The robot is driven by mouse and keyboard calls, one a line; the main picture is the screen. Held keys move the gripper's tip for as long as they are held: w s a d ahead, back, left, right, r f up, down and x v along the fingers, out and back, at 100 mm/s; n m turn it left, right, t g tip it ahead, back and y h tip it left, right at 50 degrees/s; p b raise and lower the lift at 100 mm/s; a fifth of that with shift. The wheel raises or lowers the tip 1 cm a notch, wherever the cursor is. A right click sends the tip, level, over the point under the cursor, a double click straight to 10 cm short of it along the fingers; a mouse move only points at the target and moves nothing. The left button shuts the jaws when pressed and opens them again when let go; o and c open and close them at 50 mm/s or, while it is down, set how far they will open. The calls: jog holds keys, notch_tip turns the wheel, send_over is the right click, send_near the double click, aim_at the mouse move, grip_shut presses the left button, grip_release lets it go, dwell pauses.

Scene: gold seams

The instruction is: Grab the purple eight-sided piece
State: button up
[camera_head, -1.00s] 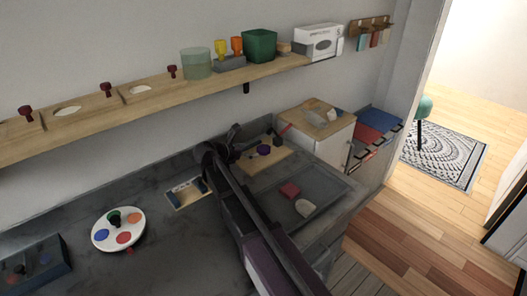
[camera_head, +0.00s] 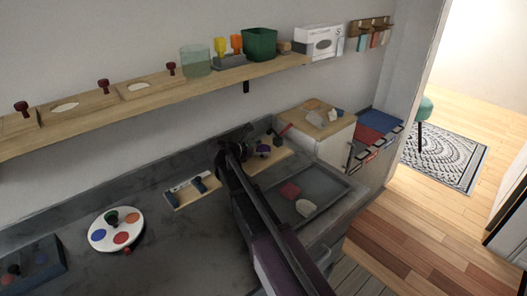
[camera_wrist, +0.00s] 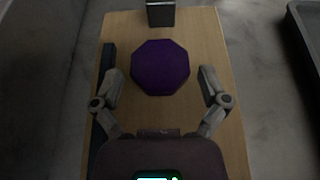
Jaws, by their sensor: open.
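The purple eight-sided piece (camera_wrist: 160,67) lies on a wooden board (camera_wrist: 215,50) in the wrist view. It also shows small in the head view (camera_head: 263,149), partly beside my arm. My gripper (camera_wrist: 161,78) is open above the board, its two fingers apart to the left and right of the piece's near half in the picture. I cannot tell how far above the piece the fingertips are. In the head view my gripper's end (camera_head: 232,140) is dark and its fingers are hard to make out.
A dark block (camera_wrist: 160,13) stands at the board's far end, and a dark bar (camera_wrist: 108,62) lies along its left side. A grey tray (camera_head: 326,183) with a red piece (camera_head: 290,190) and a pale piece (camera_head: 305,207) is to the right. A round palette (camera_head: 104,236) stands at left.

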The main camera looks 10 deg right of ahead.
aim_at(260, 150)
jog(key=c, duration=1)
jog(key=shift+o, duration=0.2)
jog(key=shift+r, duration=0.15)
notch_tip(260, 150, up, 3)
jog(key=p, duration=0.3)
jog(key=s, duration=0.5)
jog(key=s+r+p, duration=0.1)
jog(key=s, duration=0.4)
jog(key=s+d+p, duration=0.1)
jog(key=s, duration=0.5)
jog(key=shift+d+r, duration=0.1)
jog(key=shift+r, duration=0.25)
